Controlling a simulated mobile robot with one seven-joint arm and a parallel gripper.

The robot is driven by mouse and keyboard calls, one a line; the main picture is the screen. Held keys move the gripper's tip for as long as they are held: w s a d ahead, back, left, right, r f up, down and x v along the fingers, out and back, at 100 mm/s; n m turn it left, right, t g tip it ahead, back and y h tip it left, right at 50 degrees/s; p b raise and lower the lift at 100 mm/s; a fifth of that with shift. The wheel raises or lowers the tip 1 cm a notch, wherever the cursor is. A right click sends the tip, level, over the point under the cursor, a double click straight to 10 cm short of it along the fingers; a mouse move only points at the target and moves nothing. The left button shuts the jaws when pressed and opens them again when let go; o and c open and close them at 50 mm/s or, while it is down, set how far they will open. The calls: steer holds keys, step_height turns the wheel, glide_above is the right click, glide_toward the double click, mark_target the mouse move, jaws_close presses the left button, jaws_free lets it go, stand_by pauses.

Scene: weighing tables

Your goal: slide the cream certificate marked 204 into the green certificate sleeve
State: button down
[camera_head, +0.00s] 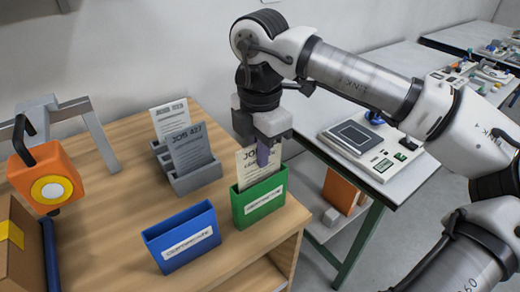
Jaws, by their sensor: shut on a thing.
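The cream certificate (248,168) is upright, with its lower part behind the front wall of the green certificate sleeve (262,200). Its printed text is partly covered by my gripper, and the number cannot be read. My gripper (264,160) points down over the sleeve and is shut on the certificate near its upper right edge. The green sleeve stands on the wooden table near its right edge and has a white label on its front. How deep the certificate sits in the sleeve is hidden.
A blue sleeve (182,238) stands front left of the green one. A grey rack (196,178) behind holds a grey card marked JOB 427 (190,147) and a paler card (170,118). An orange device (45,172) hangs at left. A scale (368,146) sits on the right table.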

steer(key=shift+f+b, duration=1.75)
steer(key=shift+f, duration=0.25)
steer(key=c, duration=1.5)
jaws_free()
steer(key=shift+r, duration=0.1)
step_height(320, 180, up, 14)
steer(key=shift+f, duration=0.1)
